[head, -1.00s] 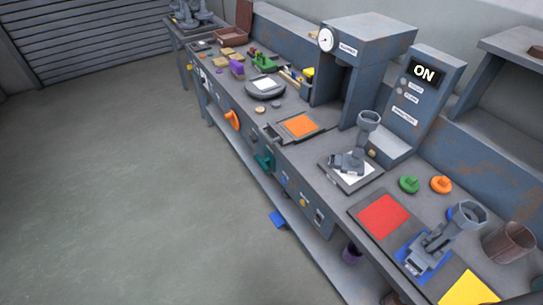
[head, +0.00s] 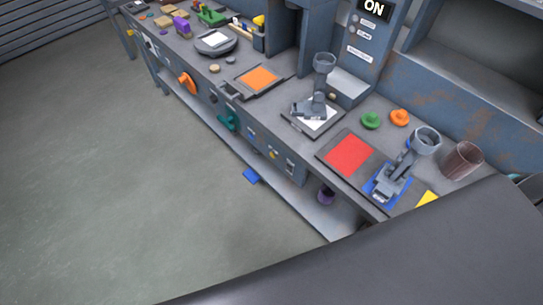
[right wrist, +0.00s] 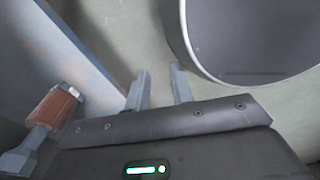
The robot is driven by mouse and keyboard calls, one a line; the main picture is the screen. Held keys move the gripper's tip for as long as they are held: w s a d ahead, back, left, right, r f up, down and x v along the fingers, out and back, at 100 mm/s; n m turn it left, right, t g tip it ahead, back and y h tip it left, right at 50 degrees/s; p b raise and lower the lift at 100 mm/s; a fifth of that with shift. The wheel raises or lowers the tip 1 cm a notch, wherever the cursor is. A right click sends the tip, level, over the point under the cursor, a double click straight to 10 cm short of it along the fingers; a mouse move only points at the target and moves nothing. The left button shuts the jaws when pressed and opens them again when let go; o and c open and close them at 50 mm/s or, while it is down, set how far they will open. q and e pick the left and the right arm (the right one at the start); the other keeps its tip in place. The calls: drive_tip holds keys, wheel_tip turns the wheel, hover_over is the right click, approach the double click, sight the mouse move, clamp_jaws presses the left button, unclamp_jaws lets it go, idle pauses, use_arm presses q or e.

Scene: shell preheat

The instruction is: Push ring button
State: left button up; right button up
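A blue-grey control panel (head: 376,42) with a lit "ON" display (head: 374,6) stands at the top of the head view. Small round fittings (head: 356,18) sit beside its labels, which are too small to read. I cannot tell which one is the ring button. My right gripper (right wrist: 158,82) shows in the right wrist view with its two fingers apart and nothing between them. It does not show in the head view, so its distance from the panel is unclear. My left gripper is in neither view.
A grey stand (head: 321,92) with a cup-like top, green (head: 371,121) and orange (head: 399,117) knobs, a red pad (head: 349,152) and a brown cup (head: 462,160) are on the workbench. A brown-handled tool (right wrist: 52,108) is left in the wrist view. Floor at left is clear.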

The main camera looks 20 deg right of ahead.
clamp_jaws()
drive_tip(key=shift+a, duration=0.25)
idle(0.3)
drive_tip(key=shift+d, duration=0.15)
idle(0.6)
